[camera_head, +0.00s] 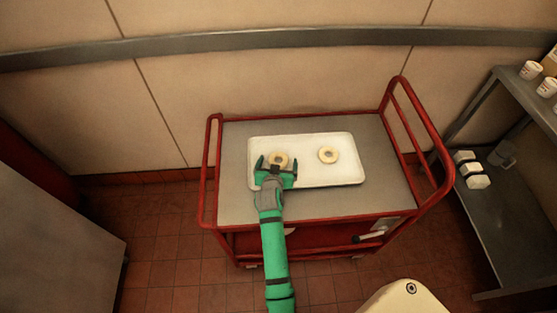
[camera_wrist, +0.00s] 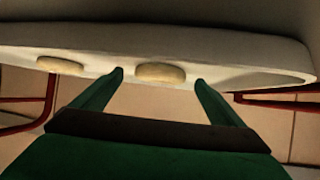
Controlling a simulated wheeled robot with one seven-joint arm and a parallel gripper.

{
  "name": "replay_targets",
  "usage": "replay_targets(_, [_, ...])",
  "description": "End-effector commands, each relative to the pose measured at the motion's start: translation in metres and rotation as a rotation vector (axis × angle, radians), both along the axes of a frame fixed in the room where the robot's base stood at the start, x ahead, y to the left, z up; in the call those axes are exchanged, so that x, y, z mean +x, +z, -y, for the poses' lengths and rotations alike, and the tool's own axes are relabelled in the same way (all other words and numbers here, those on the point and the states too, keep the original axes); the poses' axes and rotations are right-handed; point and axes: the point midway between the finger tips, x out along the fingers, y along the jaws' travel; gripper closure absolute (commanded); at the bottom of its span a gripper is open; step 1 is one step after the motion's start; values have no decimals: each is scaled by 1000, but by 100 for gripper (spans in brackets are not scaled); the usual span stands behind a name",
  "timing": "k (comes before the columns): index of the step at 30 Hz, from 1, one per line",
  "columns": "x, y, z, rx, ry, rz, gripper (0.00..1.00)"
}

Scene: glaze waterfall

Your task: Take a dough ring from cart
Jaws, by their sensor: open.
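The cart (camera_head: 390,195) has a grey top and red rails. A white tray (camera_head: 338,177) lies on it with two pale dough rings, one at the left (camera_head: 279,157) and one at the right (camera_head: 328,155). My gripper (camera_head: 277,166) is open and empty at the left ring, partly covering its near side. In the wrist view, that ring (camera_wrist: 160,72) shows between the tips of my open gripper (camera_wrist: 159,77). The other ring (camera_wrist: 60,65) lies left of the fingers there. The tray (camera_wrist: 255,60) spans the top of that view. I cannot tell whether the fingers touch the ring.
The cart's tall red handle (camera_head: 398,90) rises at its right end. A metal shelf (camera_head: 500,230) with white cups (camera_head: 531,70) and small white blocks (camera_head: 478,181) stands at the right. The wall (camera_head: 290,80) is close behind the cart. A grey surface (camera_head: 55,235) is at the left.

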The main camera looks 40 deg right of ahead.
Motion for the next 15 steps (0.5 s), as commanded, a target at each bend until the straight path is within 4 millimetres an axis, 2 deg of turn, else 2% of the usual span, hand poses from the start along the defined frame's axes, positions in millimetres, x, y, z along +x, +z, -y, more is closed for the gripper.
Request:
replay_targets(8, [2,-2,2,0,0,0,8])
replay_targets(11, [3,-2,2,-1,0,-1,27])
replay_targets(14, [3,-2,2,0,1,0,51])
replay_targets(15, [3,-2,2,0,1,0,52])
